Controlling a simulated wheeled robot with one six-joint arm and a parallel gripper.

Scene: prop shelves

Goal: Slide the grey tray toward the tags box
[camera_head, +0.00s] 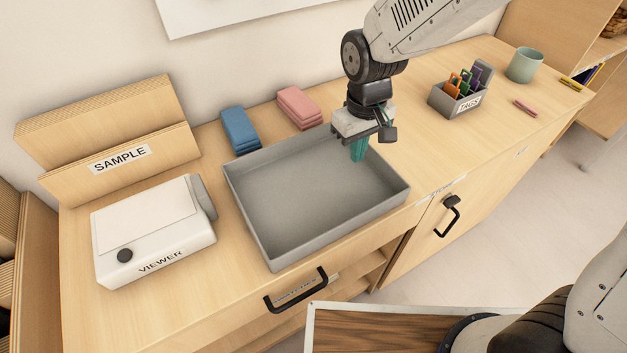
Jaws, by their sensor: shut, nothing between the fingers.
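The grey tray (290,203) is a shallow, empty rectangular tray on the wooden counter, near its front edge. The tags box (440,101) is a small grey box marked TAGS, to the right of the tray, with several coloured tags standing in it. Bare counter lies between the two. My gripper (358,151) points down over the right part of the tray, with its teal fingers shut and nothing between them. The fingertips appear inside the tray's outline, near its right wall; I cannot tell whether they touch it.
A white viewer (155,230) and a wooden sample holder (118,135) stand left of the tray. Blue (240,130) and pink (299,107) blocks lie behind it. A green cup (523,65) and a pink clip (525,108) are at the right. A black drawer handle (297,291) is below the counter's edge.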

